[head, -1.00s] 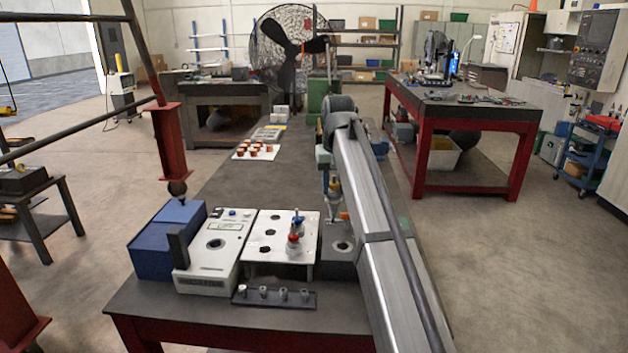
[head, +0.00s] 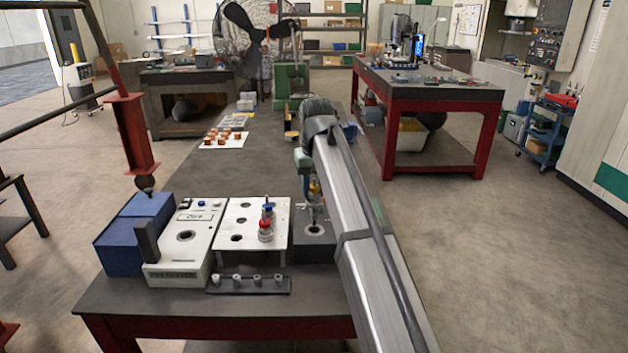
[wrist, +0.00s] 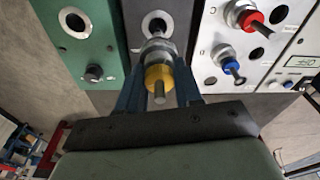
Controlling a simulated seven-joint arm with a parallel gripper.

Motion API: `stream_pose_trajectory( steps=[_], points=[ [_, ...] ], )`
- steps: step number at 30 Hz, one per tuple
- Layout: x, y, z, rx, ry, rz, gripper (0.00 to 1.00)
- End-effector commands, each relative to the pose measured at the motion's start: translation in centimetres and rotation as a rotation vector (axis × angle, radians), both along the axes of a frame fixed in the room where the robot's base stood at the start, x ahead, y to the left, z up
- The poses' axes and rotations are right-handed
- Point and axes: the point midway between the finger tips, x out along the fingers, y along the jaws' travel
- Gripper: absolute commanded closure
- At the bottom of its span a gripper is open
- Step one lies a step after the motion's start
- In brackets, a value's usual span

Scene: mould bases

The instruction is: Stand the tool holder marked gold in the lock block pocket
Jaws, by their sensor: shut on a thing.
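The tool holder with the gold-yellow ring (wrist: 158,76) is in my gripper (wrist: 160,98), which is shut on it. In the head view my gripper (head: 315,190) hangs with the holder just above the dark lock block (head: 316,252). The block's round pocket (head: 314,230) is visible and empty, below the holder's lower end. In the wrist view the pocket (wrist: 155,22) shows just beyond the holder, partly covered by it. The holder looks about upright in the head view; the exact gap to the pocket is hard to tell.
Left of the block is a white rack (head: 240,212) with holes and red (head: 265,234) and blue (head: 267,207) marked holders. A green holed block (wrist: 78,30) adjoins the lock block's other side. A black strip with several small pegs (head: 248,285) lies in front.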

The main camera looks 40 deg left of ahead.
Motion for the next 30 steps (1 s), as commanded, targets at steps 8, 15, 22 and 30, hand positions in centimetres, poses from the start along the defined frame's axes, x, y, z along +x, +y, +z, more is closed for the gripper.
stream_pose_trajectory(
  steps=[8, 15, 22, 30],
  points=[
    [0.0, 0.0, -1.9, 0.0, 0.0, 0.0, 1.0],
    [0.0, 0.0, -3.5, 0.0, 0.0, 0.0, 1.0],
    [0.0, 0.0, -5.1, 0.0, 0.0, 0.0, 1.0],
    [0.0, 0.0, -6.9, 0.0, 0.0, 0.0, 1.0]
  ],
)
